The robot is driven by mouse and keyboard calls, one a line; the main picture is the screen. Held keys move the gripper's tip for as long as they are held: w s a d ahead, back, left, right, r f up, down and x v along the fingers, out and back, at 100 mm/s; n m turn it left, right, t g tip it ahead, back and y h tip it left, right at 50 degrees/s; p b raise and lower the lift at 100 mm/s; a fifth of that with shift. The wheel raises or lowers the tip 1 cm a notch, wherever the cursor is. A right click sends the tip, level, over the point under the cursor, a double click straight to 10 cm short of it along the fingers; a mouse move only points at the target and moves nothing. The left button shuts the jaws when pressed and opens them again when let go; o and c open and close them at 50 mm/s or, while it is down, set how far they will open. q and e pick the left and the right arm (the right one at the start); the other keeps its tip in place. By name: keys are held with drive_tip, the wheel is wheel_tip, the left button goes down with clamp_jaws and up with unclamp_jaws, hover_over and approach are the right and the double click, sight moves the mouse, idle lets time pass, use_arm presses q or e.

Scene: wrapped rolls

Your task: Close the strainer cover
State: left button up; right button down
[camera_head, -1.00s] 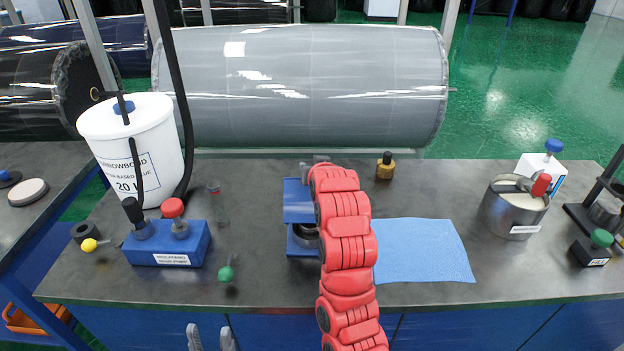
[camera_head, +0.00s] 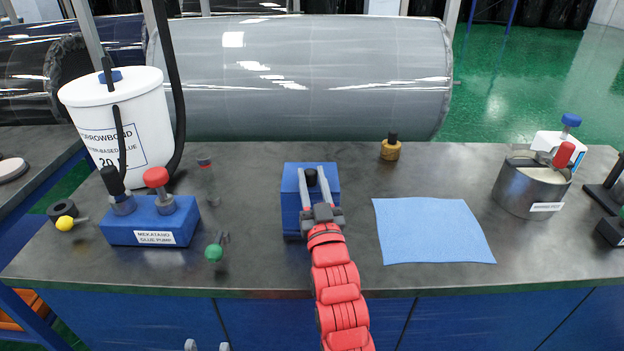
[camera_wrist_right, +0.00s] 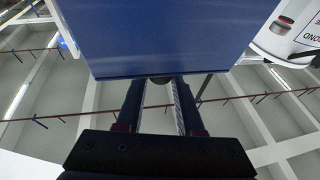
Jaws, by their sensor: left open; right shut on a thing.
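The strainer is the blue box (camera_head: 292,222) near the middle of the bench. Its blue cover (camera_head: 292,183) now spans the top and hides the round opening; I cannot tell whether it lies fully flat. My right gripper (camera_head: 312,174) reaches over it from the front, its two grey fingers shut on the cover's dark knob (camera_head: 311,178). In the right wrist view the blue cover (camera_wrist_right: 155,35) fills the top middle, with the knob between the fingertips (camera_wrist_right: 158,82). My left gripper (camera_head: 207,346) is open and empty at the bottom edge, in front of the bench.
A blue glue pump (camera_head: 150,222) and white bucket (camera_head: 118,125) stand left. A green-ended part (camera_head: 214,251) lies left of the strainer. A blue cloth (camera_head: 432,231) lies right, a brass bottle (camera_head: 391,149) behind, and a metal pot (camera_head: 530,188) farther right.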

drive_tip(key=shift+s+f+t+b, duration=0.2)
drive_tip(key=shift+f+t+b, duration=0.15)
drive_tip(key=shift+f+t, duration=0.1)
drive_tip(key=c, duration=0.5)
unclamp_jaws()
wheel_tip(320, 180, up, 3)
drive_tip(key=shift+r, duration=0.15)
drive_tip(key=s+p, duration=0.3)
drive_tip(key=s, duration=0.2)
drive_tip(key=s+r+p, duration=0.1)
drive_tip(key=s+p, duration=0.2)
drive_tip(key=s, duration=0.2)
drive_tip(key=s+p, duration=0.3)
drive_tip(key=s, duration=0.3)
drive_tip(key=shift+r, duration=0.35)
